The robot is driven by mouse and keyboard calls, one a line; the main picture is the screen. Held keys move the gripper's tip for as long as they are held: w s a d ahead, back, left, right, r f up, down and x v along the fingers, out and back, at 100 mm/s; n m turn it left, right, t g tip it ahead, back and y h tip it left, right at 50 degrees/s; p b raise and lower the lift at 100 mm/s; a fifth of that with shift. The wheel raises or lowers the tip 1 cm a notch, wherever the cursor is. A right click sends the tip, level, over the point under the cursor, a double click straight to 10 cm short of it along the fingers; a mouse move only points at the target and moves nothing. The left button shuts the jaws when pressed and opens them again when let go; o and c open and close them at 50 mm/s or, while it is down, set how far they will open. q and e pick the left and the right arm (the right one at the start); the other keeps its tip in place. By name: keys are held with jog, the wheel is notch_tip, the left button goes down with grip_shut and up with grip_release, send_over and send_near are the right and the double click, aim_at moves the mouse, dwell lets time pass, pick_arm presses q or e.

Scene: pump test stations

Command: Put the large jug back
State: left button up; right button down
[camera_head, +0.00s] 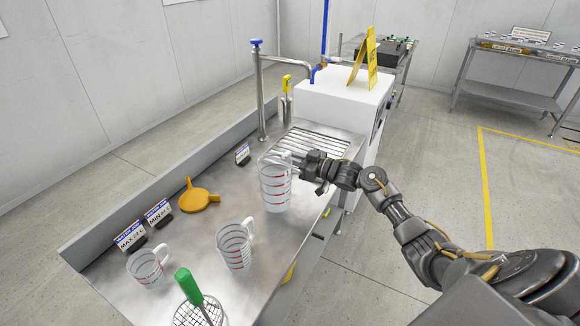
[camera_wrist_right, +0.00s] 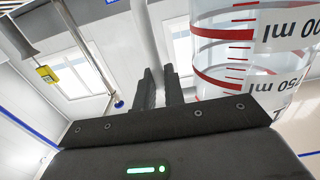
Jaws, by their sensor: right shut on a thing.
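The large jug (camera_head: 275,185), clear with red markings, is upright at the bench's right side, in front of the slatted drain grate. My right gripper (camera_head: 303,168) is shut on it from the right, at its upper part. In the right wrist view the jug (camera_wrist_right: 245,60) fills the upper right, beside my close-set fingers (camera_wrist_right: 159,90). The exact grip on its handle is hidden. I cannot tell whether its base touches the bench. My left gripper is not in view.
Two smaller jugs (camera_head: 235,246) (camera_head: 147,268) and a green-handled wire basket (camera_head: 190,287) stand nearer. Small label signs (camera_head: 130,236) line the back. A tap pipe (camera_head: 260,95) rises beside the grate (camera_head: 318,143).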

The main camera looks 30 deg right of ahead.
jog(key=shift+w+f, duration=0.1)
jog(key=shift+w, duration=0.05)
notch_tip(320, 180, down, 3)
jog(key=shift+w, duration=0.1)
jog(key=shift+f, duration=0.35)
jog(key=c, duration=1.5)
grip_release()
jog(key=shift+r+p, duration=0.3)
jog(key=shift+p, duration=0.05)
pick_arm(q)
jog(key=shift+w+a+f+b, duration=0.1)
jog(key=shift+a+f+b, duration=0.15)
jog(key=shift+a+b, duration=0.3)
pick_arm(e)
jog(key=v, duration=1.2)
jog(key=shift+f, duration=0.15)
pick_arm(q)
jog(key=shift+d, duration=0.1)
